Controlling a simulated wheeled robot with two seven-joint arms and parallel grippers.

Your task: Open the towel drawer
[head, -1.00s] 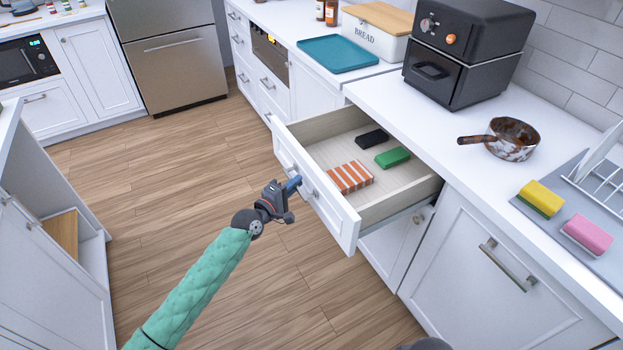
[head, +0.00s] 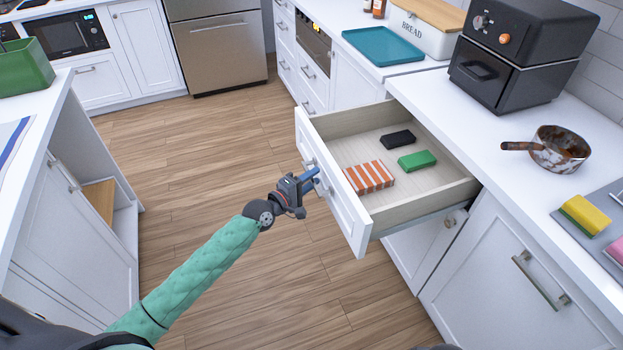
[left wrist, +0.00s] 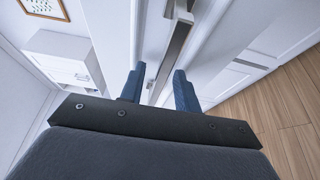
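The white drawer (head: 337,190) under the right counter stands well open. An orange-and-white striped folded item (head: 370,176), a green one (head: 417,161) and a black one (head: 398,139) lie inside it. My left gripper (head: 313,181) is at the metal bar handle on the drawer's outer front. Exact finger contact is hard to see. My right gripper is not in view.
Wood floor (head: 220,150) is free left of the drawer. Another white cabinet (head: 85,230) stands at left. A black oven (head: 515,60), a rusty pan (head: 560,148) and a teal tray (head: 383,46) stand on the right counter. Closed cupboards lie below it.

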